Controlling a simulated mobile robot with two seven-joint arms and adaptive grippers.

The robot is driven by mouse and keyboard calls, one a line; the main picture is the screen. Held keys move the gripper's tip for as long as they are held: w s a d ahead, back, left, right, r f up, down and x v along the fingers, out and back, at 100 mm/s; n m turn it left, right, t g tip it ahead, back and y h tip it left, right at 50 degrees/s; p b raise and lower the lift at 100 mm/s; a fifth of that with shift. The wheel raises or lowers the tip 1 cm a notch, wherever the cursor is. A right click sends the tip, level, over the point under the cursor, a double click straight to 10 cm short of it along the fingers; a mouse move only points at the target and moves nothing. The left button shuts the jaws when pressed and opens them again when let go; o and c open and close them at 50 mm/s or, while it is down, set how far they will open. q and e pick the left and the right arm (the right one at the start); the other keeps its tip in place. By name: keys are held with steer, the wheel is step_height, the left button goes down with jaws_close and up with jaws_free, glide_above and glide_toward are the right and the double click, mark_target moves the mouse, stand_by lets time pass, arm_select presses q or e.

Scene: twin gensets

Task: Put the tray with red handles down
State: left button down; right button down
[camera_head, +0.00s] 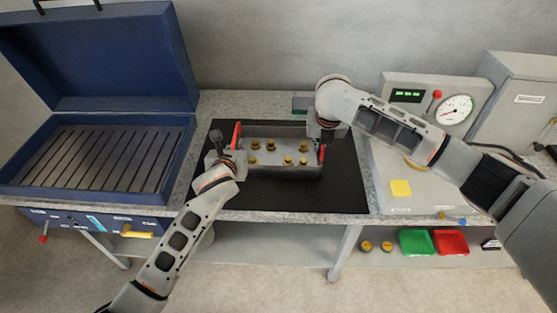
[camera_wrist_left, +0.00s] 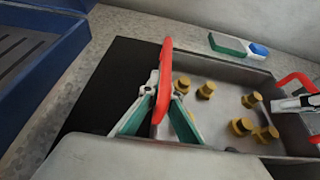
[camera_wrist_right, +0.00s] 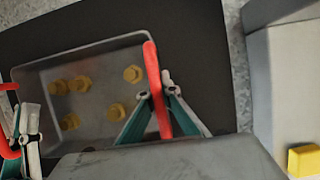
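The grey tray with red handles (camera_head: 285,171) is level over the black mat (camera_head: 345,190), with several brass bolts (camera_head: 289,160) inside. I cannot tell whether its underside touches the mat. My left gripper (camera_head: 231,152) is at the left red handle; in the left wrist view its fingers (camera_wrist_left: 163,92) close from both sides on that handle (camera_wrist_left: 165,65). My right gripper (camera_head: 324,137) is at the right red handle; in the right wrist view its fingers (camera_wrist_right: 156,97) close on both sides of that handle (camera_wrist_right: 152,65). The right gripper partly hides the tray's right end.
An open blue box with a slatted grate (camera_head: 95,155) stands left of the mat. A gauge panel (camera_head: 435,100) and a bench unit with a yellow block (camera_head: 400,188) stand at the right. Green (camera_head: 415,242) and red (camera_head: 450,242) bins sit on the lower shelf.

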arm_select(q)
steer(key=c, duration=2.5)
jaws_free()
steer(key=shift+a+f, duration=0.1)
steer(key=shift+f, duration=0.05)
arm_select(e)
steer(key=c, duration=2.5)
jaws_free()
steer(key=shift+d+f, duration=0.1)
steer(key=shift+f, duration=0.05)
arm_select(q)
steer(key=shift+o, duration=1.1)
arm_select(e)
steer(key=shift+o, duration=1.1)
arm_select(q)
steer(key=shift+s, duration=0.1)
steer(key=v, duration=1.1)
steer(key=shift+s+r, duration=0.2)
steer(key=shift+s, duration=0.15)
arm_select(e)
steer(key=v, duration=1.2)
steer(key=shift+s, duration=0.1)
